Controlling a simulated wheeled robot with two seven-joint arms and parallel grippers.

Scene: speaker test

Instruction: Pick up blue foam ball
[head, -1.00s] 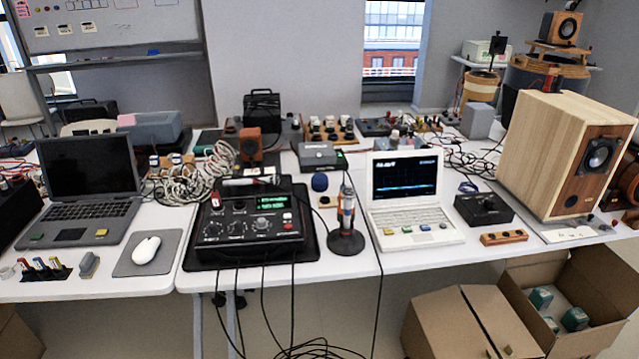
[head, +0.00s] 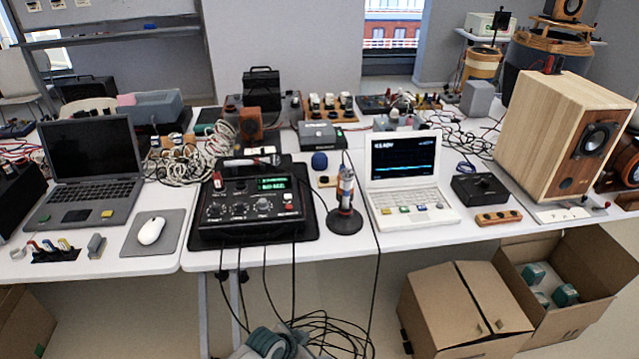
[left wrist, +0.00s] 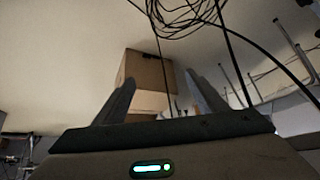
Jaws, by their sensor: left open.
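The blue foam ball (head: 319,161) is small and dark blue. In the head view it sits near the middle of the white table, behind the microphone-like device on a round black base (head: 345,200) and between the black control box and the white laptop. My left gripper (left wrist: 160,92) is open and empty in the left wrist view, its two dark fingers spread apart. It faces cables and a cardboard box, apart from the ball, which does not show there. My right gripper is in neither view.
The black control box (head: 262,205) stands left of the ball and the white laptop (head: 408,180) right of it. Black cables (head: 318,325) hang over the table's front edge to the floor. Cardboard boxes (head: 450,312) stand on the floor at right.

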